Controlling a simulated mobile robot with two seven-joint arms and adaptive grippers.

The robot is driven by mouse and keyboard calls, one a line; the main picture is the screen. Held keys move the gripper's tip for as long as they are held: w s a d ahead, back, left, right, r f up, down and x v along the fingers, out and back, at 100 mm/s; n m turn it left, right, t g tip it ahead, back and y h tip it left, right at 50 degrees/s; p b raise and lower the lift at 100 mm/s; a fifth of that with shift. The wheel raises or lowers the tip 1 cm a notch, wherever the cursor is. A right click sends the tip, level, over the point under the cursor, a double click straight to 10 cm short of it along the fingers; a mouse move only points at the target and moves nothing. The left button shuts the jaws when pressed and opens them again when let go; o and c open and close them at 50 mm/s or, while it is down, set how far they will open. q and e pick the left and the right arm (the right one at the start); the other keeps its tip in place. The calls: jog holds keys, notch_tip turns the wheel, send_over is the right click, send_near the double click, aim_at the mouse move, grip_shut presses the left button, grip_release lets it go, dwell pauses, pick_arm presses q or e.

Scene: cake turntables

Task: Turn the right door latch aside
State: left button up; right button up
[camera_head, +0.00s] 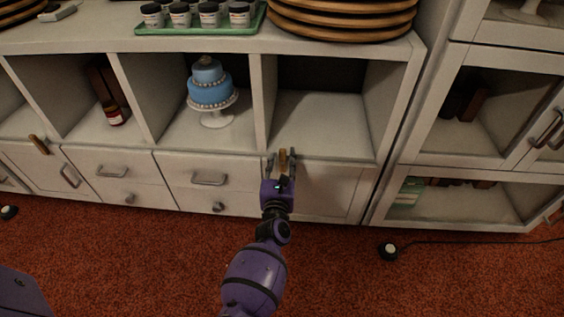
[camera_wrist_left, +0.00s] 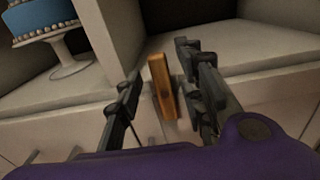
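The right door latch (camera_head: 283,161) is a small wooden bar, upright at the top left of the right cabinet door (camera_head: 325,193). It also shows in the wrist view (camera_wrist_left: 162,86), standing between the two dark fingers. My left gripper (camera_head: 281,158) is open with one finger on each side of the latch. In the wrist view (camera_wrist_left: 157,88) a gap shows between the left finger and the latch. The right finger is nearer to it, and I cannot tell whether it touches. My right gripper is not in view.
Another wooden latch (camera_head: 39,145) sits tilted on the left door. A blue cake (camera_head: 209,84) on a white stand is in the middle cubby. The cubby above the right door (camera_head: 320,120) is empty. Drawer handles (camera_head: 209,181) stick out at left.

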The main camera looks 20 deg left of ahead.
pick_arm(q)
jog(key=shift+c, duration=0.4)
grip_shut()
jog(key=shift+d+m, duration=0.1)
jog(key=shift+m, duration=0.2)
jog(key=m, duration=0.2)
jog(key=shift+w+d+m, duration=0.1)
jog(key=shift+d+m, duration=0.2)
jog(key=shift+m, duration=0.1)
jog(key=m, duration=0.4)
jog(key=d+f+m, duration=0.1)
jog(key=m, duration=0.4)
jog(key=f+m+p, duration=0.1)
jog(key=m, duration=0.4)
jog(key=shift+w+d+f, duration=0.25)
jog(key=shift+d, duration=0.1)
jog(key=shift+m, duration=0.4)
